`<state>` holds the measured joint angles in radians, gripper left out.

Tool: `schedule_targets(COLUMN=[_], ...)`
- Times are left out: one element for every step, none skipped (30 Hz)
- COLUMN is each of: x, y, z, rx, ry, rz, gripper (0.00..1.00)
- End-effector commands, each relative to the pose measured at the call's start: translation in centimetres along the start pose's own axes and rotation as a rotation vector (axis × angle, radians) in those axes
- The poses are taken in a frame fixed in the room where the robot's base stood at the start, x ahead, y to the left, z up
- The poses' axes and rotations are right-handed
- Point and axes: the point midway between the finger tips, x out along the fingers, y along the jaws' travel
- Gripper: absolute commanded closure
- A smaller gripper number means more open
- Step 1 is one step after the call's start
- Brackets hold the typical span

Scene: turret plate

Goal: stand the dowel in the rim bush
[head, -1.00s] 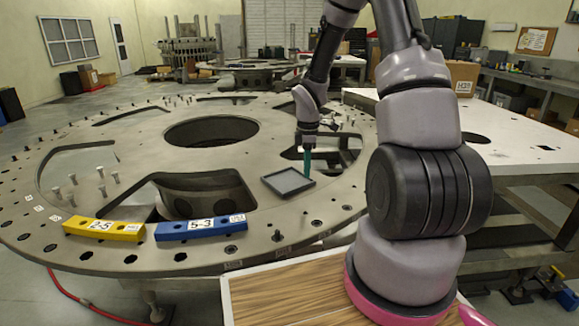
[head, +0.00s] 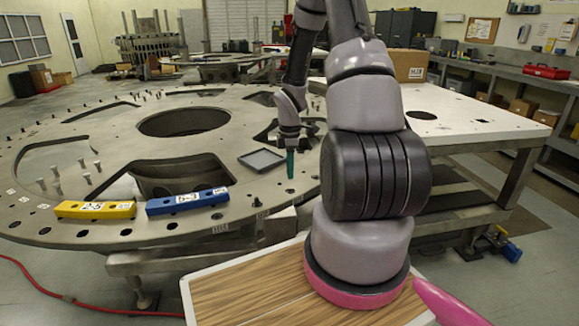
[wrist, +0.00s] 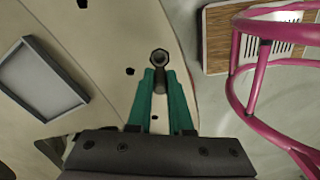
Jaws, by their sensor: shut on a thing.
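My gripper (head: 290,176) is over the near right part of the turret plate (head: 110,155), right of a grey tray. In the wrist view its teal fingers (wrist: 161,84) are shut on a dark dowel (wrist: 159,76), seen nearly end-on with a pale ring at its end. In the head view the dowel is too small to make out at the fingertips. A small dark fitting (head: 257,203) stands on the rim, to the lower left of my gripper; I cannot tell whether it is the rim bush. The gap below the dowel cannot be judged.
The grey tray (head: 281,166) lies on the plate and also shows in the wrist view (wrist: 83,99). Yellow (head: 95,210) and blue (head: 187,201) numbered blocks lie along the near rim. Several upright pins stand at the left. A white-topped table (head: 480,122) is at the right.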

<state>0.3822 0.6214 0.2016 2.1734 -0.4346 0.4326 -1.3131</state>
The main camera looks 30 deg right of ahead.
Motion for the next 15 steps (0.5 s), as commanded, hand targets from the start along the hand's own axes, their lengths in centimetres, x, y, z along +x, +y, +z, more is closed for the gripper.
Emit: schedule_targets(x=[0.3,0.5,0.7,0.8,0.9,1.1,1.3,1.4,1.6,1.8,2.0,2.1,2.3,2.4,2.6], y=[0.0,-0.1,-0.1,-0.1,0.0,0.0,0.0,0.0,0.0,0.0,-0.1,0.0,0.0,0.0,0.0], z=[0.0,0.0,0.0,0.0,-0.1,-0.1,-0.1,-0.1,-0.1,-0.1,-0.1,-0.1,0.0,0.0,0.0], rx=[0.0,0.0,-0.001,-0.001,-0.002,-0.002,-0.002,-0.002,-0.002,-0.001,-0.001,-0.001,0.0,0.0,0.0], ry=[0.0,0.0,0.0,0.0,0.0,0.0,0.0,0.0,0.0,0.0,0.0,0.0,0.0,0.0,0.0], rz=[-0.002,-0.002,-0.002,-0.002,-0.001,-0.001,-0.001,-0.001,-0.002,-0.002,-0.002,-0.002,-0.001,-0.001,-0.001], gripper=[1.0,1.0,1.0,1.0,1.0,1.0,1.0,1.0,1.0,1.0,1.0,1.0,1.0,1.0,1.0])
